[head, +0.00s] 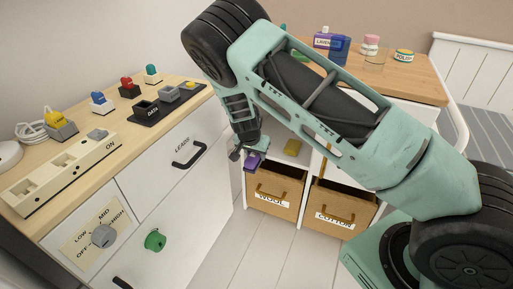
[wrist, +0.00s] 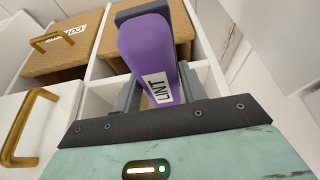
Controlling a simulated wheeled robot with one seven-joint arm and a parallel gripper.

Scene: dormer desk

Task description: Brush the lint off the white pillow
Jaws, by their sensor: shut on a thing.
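My gripper (head: 248,150) is shut on a purple lint brush (wrist: 147,48), low in front of the shelf unit in the head view. In the wrist view my gripper (wrist: 158,92) has its fingers on either side of the brush. The brush carries a white LINT label, and a dark bar crosses its far end. The brush also shows small and partly hidden in the head view (head: 254,161). I cannot make out a white pillow in either view.
Boxes labelled WOOL (head: 270,196) and COTTON (head: 337,218) sit in the white shelf unit, with a yellow item (head: 292,147) above. A desk (head: 100,133) with switches and plugs stands left. A wooden top (head: 420,82) holds small jars. Bare floor (head: 240,250) lies between.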

